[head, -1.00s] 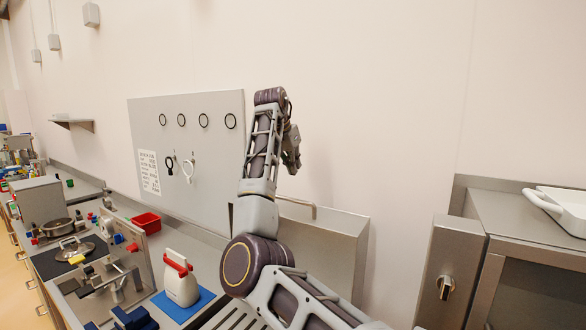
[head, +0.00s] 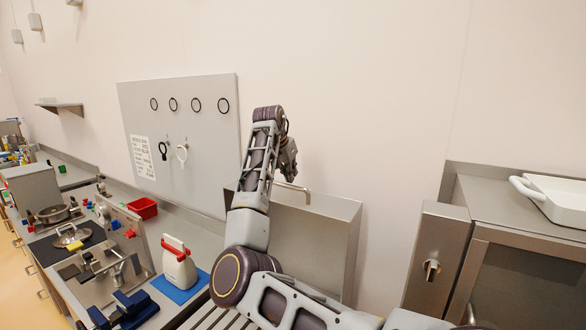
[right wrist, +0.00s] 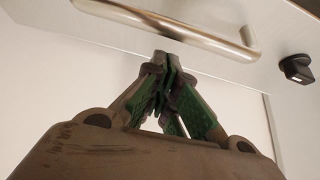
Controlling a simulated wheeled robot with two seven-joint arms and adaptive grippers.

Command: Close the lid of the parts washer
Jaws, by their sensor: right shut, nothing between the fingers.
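The parts washer's lid (head: 325,238) stands upright and open in the head view, a grey metal panel behind my right arm. Its bar handle (head: 305,192) runs along the top edge, partly hidden by the arm. Grey slats (head: 206,318) show below the lid. My right gripper (head: 289,160) is above the handle, near the lid's top. In the right wrist view its green-padded fingers (right wrist: 168,72) are shut and empty, close to the metal handle (right wrist: 175,28); I cannot tell whether they touch it. My left gripper is not in view.
A white jug with a red cap (head: 178,265) stands on a blue mat (head: 183,289) left of the washer. A metal cabinet (head: 437,262) stands to the right, with a white tray (head: 560,203) on top. A grey board (head: 190,140) with rings is behind.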

